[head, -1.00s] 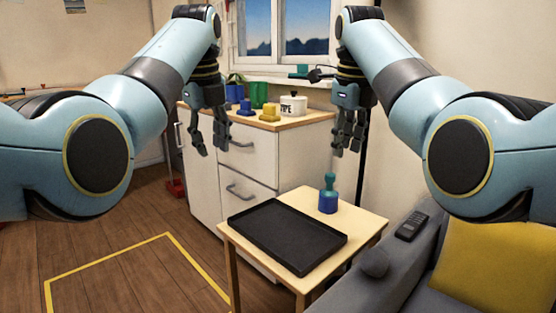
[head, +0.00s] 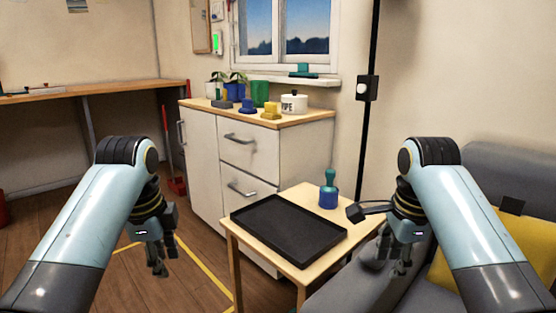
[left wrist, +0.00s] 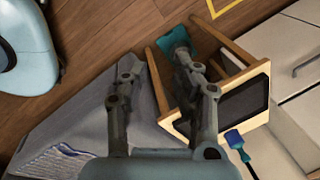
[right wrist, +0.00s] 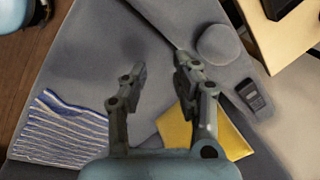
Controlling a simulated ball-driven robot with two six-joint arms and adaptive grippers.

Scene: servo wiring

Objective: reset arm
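My left gripper (head: 164,262) hangs at the lower left of the head view, over the wooden floor and left of the small table. Its two fingers stand apart with nothing between them in the left wrist view (left wrist: 160,70). My right gripper (head: 398,264) hangs at the lower right, in front of the grey sofa (head: 345,291) and right of the small table. Its fingers also stand apart and empty in the right wrist view (right wrist: 158,76). Both forearms of mine rise from the bottom corners and bend down at the wrists.
The small wooden table (head: 362,222) carries a black tray (head: 290,232) and a blue-and-teal stamp-like object (head: 328,190). A white cabinet (head: 245,158) with several items on top stands behind. A yellow cushion (head: 522,250) lies on the sofa.

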